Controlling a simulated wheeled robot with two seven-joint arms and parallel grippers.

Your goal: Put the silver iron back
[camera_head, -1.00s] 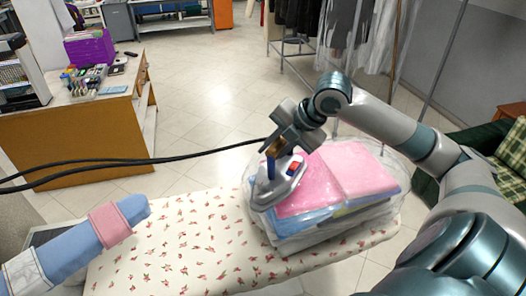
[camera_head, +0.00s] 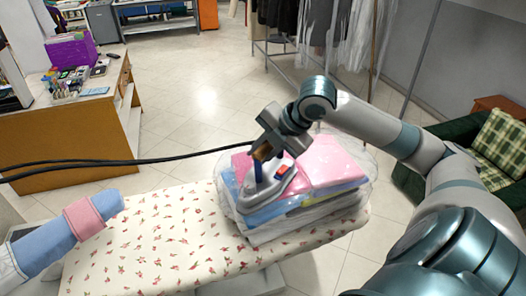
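The silver iron (camera_head: 268,187), with a blue and brown handle and a red part, is at the left front of a plastic-wrapped stack of folded laundry (camera_head: 325,172). The stack lies on the flower-patterned ironing board (camera_head: 150,245). My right gripper (camera_head: 262,155) is at the iron's handle from above and appears shut on it. Whether the iron's sole touches the stack is hard to tell. The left gripper is not in view.
A blue sleeve form with a pink band (camera_head: 82,218) lies at the board's left end. Black cables (camera_head: 120,163) run from the left toward the iron. A wooden desk (camera_head: 65,130) stands at left, a clothes rack (camera_head: 290,50) behind, and a green armchair (camera_head: 440,165) at right.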

